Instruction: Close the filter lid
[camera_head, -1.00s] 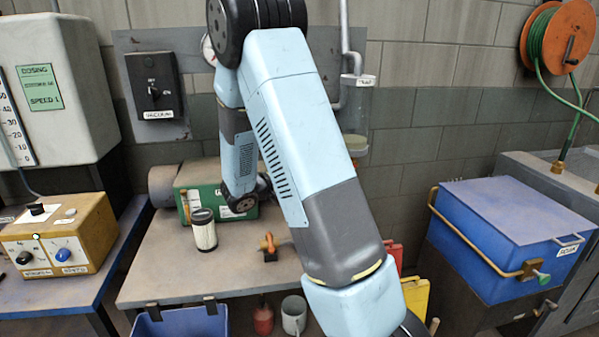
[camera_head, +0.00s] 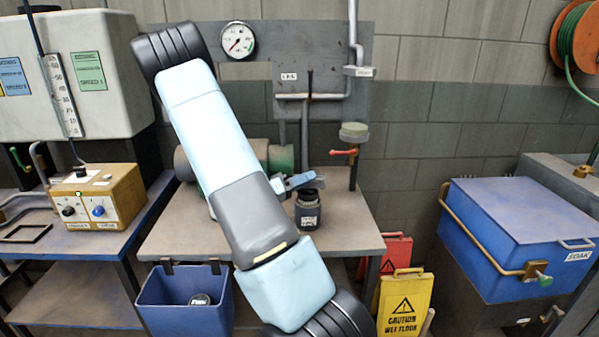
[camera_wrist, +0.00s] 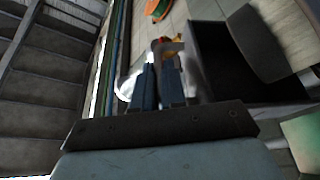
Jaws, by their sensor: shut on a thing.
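My gripper (camera_head: 299,183) is above the table, at the top of a black canister with a white label (camera_head: 308,212). In the wrist view my blue fingers (camera_wrist: 158,84) are close together on a small grey part (camera_wrist: 165,48). I cannot tell whether this part is the filter lid. The canister stands upright at the table's front right; its top is partly hidden by my gripper.
A blue bin (camera_head: 185,315) hangs at the table front with a small item inside. A yellow wet-floor sign (camera_head: 402,303) and a blue tank (camera_head: 520,240) stand to the right. A gauge (camera_head: 237,40) is on the back panel. The table's right part is clear.

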